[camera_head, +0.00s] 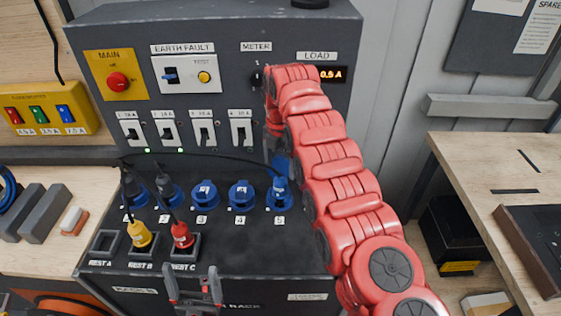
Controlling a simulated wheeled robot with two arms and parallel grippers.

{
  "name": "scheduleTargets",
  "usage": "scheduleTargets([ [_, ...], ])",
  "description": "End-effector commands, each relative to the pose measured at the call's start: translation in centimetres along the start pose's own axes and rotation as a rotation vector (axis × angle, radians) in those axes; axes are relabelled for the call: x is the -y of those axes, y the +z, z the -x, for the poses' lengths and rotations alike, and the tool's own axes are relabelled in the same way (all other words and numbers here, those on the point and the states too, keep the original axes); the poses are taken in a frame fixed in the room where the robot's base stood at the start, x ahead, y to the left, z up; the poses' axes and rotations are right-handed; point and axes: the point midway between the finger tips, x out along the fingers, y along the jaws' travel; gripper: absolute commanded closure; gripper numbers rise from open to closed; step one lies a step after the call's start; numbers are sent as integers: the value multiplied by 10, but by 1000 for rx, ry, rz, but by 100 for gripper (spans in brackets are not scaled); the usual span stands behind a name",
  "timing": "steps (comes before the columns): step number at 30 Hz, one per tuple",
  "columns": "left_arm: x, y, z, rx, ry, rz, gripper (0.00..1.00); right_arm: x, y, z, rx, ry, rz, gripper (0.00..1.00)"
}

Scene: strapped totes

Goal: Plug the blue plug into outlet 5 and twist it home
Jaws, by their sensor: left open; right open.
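The blue plug (281,167) stands upright at outlet 5 (279,200), the rightmost blue socket on the panel. A thin black cable runs from it to the left. I cannot tell if it is fully seated or twisted. My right gripper (277,153) points down at the top of the blue plug; its jaws are open and partly hidden by my red arm. My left gripper (194,287) is open and empty at the panel's front edge, below the rests.
Outlets 3 (204,194) and 4 (241,195) are empty. A yellow plug (140,233) sits in rest B and a red plug (181,235) in rest C; rest A (104,242) is empty. Several breaker switches (203,132) stand behind.

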Motion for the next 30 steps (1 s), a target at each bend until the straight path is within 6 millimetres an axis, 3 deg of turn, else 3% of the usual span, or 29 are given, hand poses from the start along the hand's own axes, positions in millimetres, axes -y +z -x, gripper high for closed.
scheduleTargets([
  [1, 0, -2, -9, -2, 0, 0, 15, -1, -2, -2, -3, -3, 3, 14],
  [5, 1, -2, -14, -2, 0, 0, 15, 1, -1, -18, 3, -6, 0, 14],
  [9, 1, -5, -28, -2, 0, 0, 15, 2, 0, -46, 1, -8, 0, 14],
  [15, 2, -6, -32, -2, 0, 0, 15, 2, 0, -70, 0, -6, -1, 14],
  [24, 2, -6, -32, -2, 0, 0, 15, 1, 1, -74, 5, -1, -1, 14],
  [30, 2, -6, -32, -2, 0, 0, 15, 1, 1, -74, 4, -1, -1, 48],
])
